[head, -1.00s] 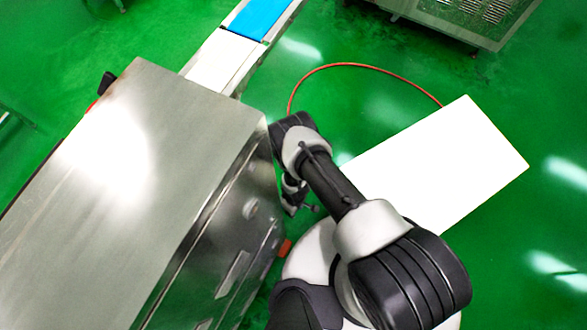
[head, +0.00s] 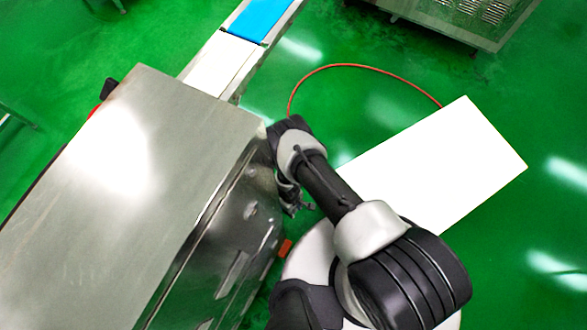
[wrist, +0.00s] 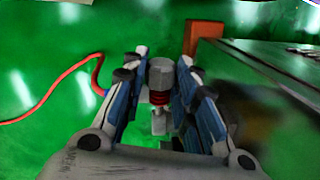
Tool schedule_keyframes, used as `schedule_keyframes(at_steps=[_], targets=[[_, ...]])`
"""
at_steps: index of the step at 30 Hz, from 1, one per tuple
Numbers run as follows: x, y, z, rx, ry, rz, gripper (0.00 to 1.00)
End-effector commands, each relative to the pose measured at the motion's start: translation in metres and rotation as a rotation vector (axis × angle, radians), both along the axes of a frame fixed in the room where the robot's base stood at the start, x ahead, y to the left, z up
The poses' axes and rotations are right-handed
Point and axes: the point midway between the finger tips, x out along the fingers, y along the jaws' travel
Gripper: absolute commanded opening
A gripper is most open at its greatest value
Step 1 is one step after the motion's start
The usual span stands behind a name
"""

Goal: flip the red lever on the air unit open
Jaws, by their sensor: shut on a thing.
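In the wrist view my gripper (wrist: 160,108) has its two blue-lined fingers closed on either side of a part of the air unit (wrist: 160,72). This part is a grey upright cylinder with red bands (wrist: 159,97) around its lower end. I cannot make out a separate lever shape; the fingers hide the sides of the part. In the head view my gripper (head: 294,208) is low beside the right side of the steel machine, and the air unit cannot be made out there.
The steel machine (head: 125,190) stands close on the left. An orange-red block (head: 285,248) sits at its lower side and shows in the wrist view (wrist: 203,37). A red hose (head: 350,66) lies on the green floor. A white board (head: 440,165) is to the right.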

Motion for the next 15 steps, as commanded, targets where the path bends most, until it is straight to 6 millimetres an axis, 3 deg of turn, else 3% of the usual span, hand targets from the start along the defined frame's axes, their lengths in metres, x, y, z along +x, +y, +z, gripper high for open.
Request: schedule_keyframes(at_steps=[13, 14, 15], targets=[[0.0004, 0.0003, 0.0026, -0.039, 0.004, 0.004, 0.0], [0.0003, 0.0003, 0.0026, -0.039, 0.004, 0.004, 0.28], [0.0004, 0.0003, 0.0026, -0.039, 0.004, 0.004, 0.31]])
